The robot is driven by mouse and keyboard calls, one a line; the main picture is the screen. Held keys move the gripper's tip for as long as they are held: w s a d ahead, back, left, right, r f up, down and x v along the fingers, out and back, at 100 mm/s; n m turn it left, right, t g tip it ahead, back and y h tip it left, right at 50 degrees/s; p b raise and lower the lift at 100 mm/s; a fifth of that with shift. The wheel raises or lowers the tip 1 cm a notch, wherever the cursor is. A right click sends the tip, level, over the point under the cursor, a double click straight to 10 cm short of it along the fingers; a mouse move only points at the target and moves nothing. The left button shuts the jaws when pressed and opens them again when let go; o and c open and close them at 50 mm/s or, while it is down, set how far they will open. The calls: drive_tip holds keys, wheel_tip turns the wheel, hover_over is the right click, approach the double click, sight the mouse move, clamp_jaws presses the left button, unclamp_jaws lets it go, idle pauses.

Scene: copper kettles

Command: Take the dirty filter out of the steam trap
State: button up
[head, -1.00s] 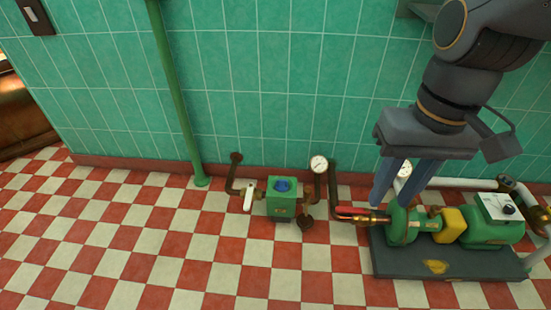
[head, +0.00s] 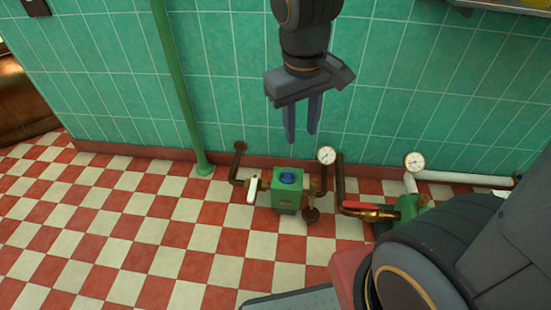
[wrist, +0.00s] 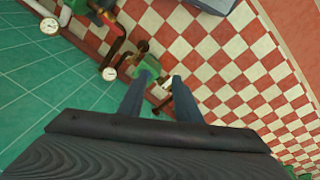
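The steam trap (head: 287,196) is a green box on the floor by the wall, joined to brown pipes.
A white-handled valve (head: 252,189) is left of the trap, and a gauge (head: 326,155) stands at its right. A red-handled valve (head: 362,207) and partly hidden green pump (head: 409,205) are further right. A green vertical pipe (head: 183,95) runs up the wall. The checkered floor at left is clear.

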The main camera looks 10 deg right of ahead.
drive_tip(key=w+d+f+n+t+h+b, duration=0.15)
drive_tip(key=w+d+f, duration=0.35)
drive_tip(key=w+f, duration=0.6)
drive_tip(key=n+t+y+b, duration=0.1)
drive_tip(key=n+y+b, duration=0.1)
drive_tip(key=y+b, duration=0.15)
hover_over(293, 179)
drive_tip(key=s+d, duration=0.2)
wheel_tip(293, 179, down, 17)
drive_tip(key=h, duration=0.1)
drive_tip(key=f+y+b, duration=0.1)
drive_tip(key=f, duration=0.3)
drive_tip(key=f+n+b, duration=0.1)
drive_tip(key=f, duration=0.3)
drive_tip(key=a+f+y+b, duration=0.1)
drive_tip(key=f, duration=0.4)
drive_tip(key=shift+f+y, duration=0.1)
drive_tip(key=shift+y, duration=0.2)
drive_tip(key=shift+g, duration=0.25)
drive_tip(key=shift+d+b+x, duration=0.15)
drive_tip(key=shift+b+x, duration=0.8)
drive_tip(key=shift+x, duration=0.55)
drive_tip(key=shift+d+b+x, duration=0.15)
drive_tip(key=shift+b+x, duration=0.75)
drive_tip(key=shift+x, duration=0.6)
drive_tip(key=shift+w, duration=0.1)
clamp_jaws()
